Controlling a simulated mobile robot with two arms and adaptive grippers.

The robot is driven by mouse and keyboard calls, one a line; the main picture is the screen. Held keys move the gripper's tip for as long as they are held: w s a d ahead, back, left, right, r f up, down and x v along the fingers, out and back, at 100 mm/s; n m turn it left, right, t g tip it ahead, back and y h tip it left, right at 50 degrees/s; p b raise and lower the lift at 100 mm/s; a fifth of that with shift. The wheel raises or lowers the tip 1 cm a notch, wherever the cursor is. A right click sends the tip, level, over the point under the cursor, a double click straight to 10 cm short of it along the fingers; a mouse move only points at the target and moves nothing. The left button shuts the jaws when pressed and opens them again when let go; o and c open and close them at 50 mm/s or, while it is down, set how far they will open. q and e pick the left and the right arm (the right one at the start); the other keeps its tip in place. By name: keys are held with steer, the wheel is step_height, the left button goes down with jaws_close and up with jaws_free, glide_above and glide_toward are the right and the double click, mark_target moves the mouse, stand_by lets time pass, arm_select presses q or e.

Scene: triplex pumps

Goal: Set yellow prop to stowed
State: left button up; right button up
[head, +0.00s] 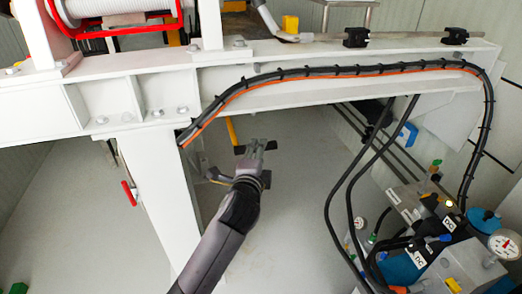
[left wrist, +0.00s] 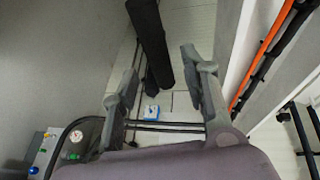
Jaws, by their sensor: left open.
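A narrow yellow bar (head: 232,130), which looks like the yellow prop, shows below the white beam in the head view. Its upper end is hidden by the beam and its lower end stops close to my gripper. My left gripper (head: 256,147) is open just below and right of the bar; I cannot tell whether they touch. In the left wrist view my open left gripper (left wrist: 158,65) has nothing clearly held between its fingers. The yellow bar cannot be made out there. My right gripper is not in view.
The white beam (head: 125,95) and its post (head: 150,190) stand close to my left arm. Black and orange cables (head: 330,70) run along the beam. A blue pump unit (head: 405,268) with gauges and hoses is at right. A yellow block (head: 290,24) sits above the beam.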

arm_select(q)
steer(key=shift+w+d+f+b, duration=0.1)
steer(key=shift+w+f+b, duration=0.1)
steer(key=shift+w, duration=1.05)
steer(key=shift+w+d+f+b, duration=0.1)
steer(key=shift+w+f+b, duration=0.1)
steer(key=shift+w, duration=1)
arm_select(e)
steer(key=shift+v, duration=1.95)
arm_select(q)
steer(key=shift+c, duration=0.3)
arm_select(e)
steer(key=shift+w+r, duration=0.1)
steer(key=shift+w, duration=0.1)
arm_select(q)
jaws_close()
